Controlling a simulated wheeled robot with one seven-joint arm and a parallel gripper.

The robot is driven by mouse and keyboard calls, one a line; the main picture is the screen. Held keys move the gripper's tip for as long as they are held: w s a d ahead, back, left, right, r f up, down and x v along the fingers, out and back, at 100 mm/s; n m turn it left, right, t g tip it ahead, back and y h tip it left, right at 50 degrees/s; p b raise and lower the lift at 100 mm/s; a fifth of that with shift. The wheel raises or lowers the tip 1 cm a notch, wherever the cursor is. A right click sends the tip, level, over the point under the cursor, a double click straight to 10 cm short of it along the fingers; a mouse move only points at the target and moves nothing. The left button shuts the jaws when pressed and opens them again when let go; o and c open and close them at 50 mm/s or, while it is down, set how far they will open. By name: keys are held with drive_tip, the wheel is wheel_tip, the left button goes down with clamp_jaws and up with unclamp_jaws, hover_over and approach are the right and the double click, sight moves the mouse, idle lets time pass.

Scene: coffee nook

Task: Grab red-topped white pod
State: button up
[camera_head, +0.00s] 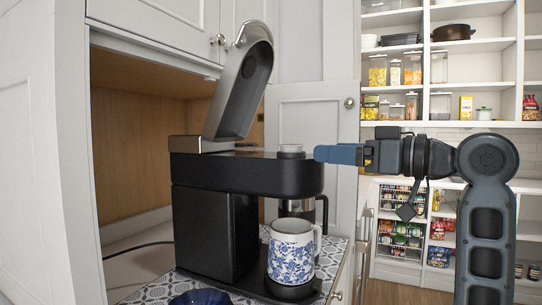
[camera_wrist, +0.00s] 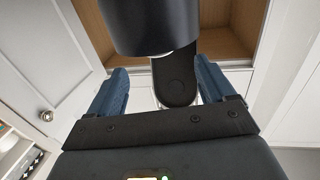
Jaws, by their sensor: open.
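The white pod with a reddish top (camera_head: 291,150) sits upright on the front top of the black coffee machine (camera_head: 250,174), whose lid (camera_head: 241,82) is raised. My gripper (camera_head: 318,153) points left, level with the pod, its fingertips a little to the right of it and apart from it. In the wrist view, which looks upside down, the blue fingers of my gripper (camera_wrist: 160,76) are spread with nothing held between them. There the machine's black head (camera_wrist: 152,22) fills the top middle, and only a pale sliver of what looks like the pod (camera_wrist: 183,51) shows under its edge.
A blue-and-white patterned mug (camera_head: 291,252) stands under the machine's head. A glass-and-black carafe (camera_head: 304,208) is behind it. A dark blue bowl (camera_head: 200,298) lies at the front. Wooden cupboard walls close in the left and back; pantry shelves (camera_head: 480,60) are far right.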

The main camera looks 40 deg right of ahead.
sight(302, 146)
drive_tip(key=w, duration=0.2)
drive_tip(key=w+p, duration=0.1)
drive_tip(key=w, duration=0.2)
drive_tip(key=w+a, duration=0.1)
drive_tip(key=w, duration=0.2)
drive_tip(key=shift+r, duration=0.4)
drive_tip(key=shift+d+f, duration=0.1)
drive_tip(key=c, duration=1.1)
